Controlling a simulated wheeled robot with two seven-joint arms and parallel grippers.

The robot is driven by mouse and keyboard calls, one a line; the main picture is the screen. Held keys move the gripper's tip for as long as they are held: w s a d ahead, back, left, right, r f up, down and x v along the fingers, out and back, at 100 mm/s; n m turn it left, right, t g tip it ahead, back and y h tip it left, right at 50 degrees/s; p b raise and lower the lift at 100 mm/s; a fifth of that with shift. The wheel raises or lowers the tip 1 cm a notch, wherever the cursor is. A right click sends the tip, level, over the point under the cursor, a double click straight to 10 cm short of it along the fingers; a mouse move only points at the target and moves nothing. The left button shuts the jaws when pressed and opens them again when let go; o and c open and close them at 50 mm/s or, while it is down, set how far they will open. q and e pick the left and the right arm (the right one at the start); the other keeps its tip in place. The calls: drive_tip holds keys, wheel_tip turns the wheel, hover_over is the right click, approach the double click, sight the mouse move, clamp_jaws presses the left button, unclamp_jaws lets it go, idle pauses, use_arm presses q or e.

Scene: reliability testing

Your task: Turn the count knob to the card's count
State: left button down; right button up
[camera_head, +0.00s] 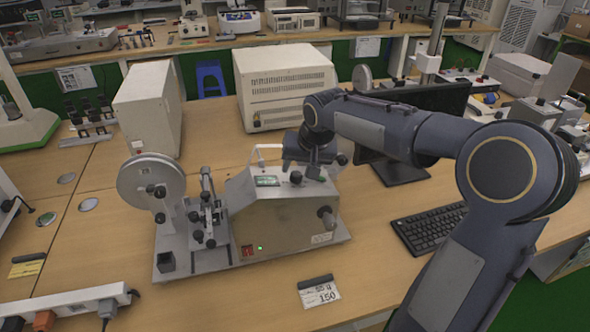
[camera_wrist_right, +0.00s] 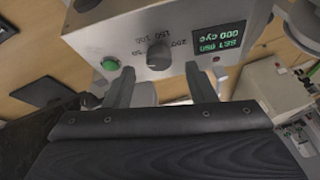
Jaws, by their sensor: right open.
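The grey test machine (camera_head: 262,222) stands on the wooden bench with a wheel and clamps on its left part. The display (camera_wrist_right: 222,38) appears upside down in the right wrist view and seems to read SET 050 and 000 cyc. The card (camera_head: 320,293) in front of the machine shows 150. My right gripper (camera_wrist_right: 159,70) is open, its fingertips on either side of the knob without visible contact. My left gripper is not in view.
A green button (camera_wrist_right: 110,63) is close beside one right fingertip. A keyboard (camera_head: 430,228) and monitor (camera_head: 415,105) stand to the machine's right. White instrument boxes (camera_head: 285,85) are behind it. A power strip (camera_head: 75,303) lies at the front left.

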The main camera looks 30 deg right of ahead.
sight(296, 177)
drive_tip(key=shift+x, duration=1.45)
drive_tip(key=c, duration=1)
drive_tip(key=shift+o, duration=0.2)
